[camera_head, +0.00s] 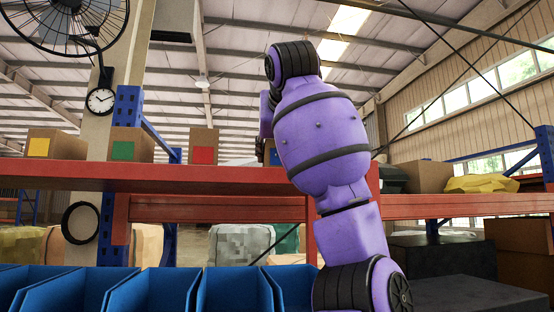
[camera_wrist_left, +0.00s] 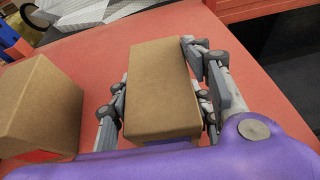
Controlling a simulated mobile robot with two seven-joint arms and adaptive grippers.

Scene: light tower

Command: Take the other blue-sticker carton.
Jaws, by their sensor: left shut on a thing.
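In the left wrist view my left gripper (camera_wrist_left: 160,112) is shut on a brown carton (camera_wrist_left: 160,75), with a finger on each side of it. In the head view part of a carton with a blue patch (camera_head: 274,157) shows at the edge of my purple arm, right of the red-sticker carton (camera_head: 203,147). My arm hides the gripper there. I cannot tell whether the held carton rests on the shelf or is just above it. My right gripper is not in view.
The red-sticker carton stands close left of the held one. Green-sticker (camera_head: 130,145) and yellow-sticker (camera_head: 55,144) cartons stand farther left on the red shelf (camera_head: 150,178). Blue bins (camera_head: 150,290) line the front below. A plain carton (camera_head: 425,176) and yellow bag (camera_head: 481,184) are at the right.

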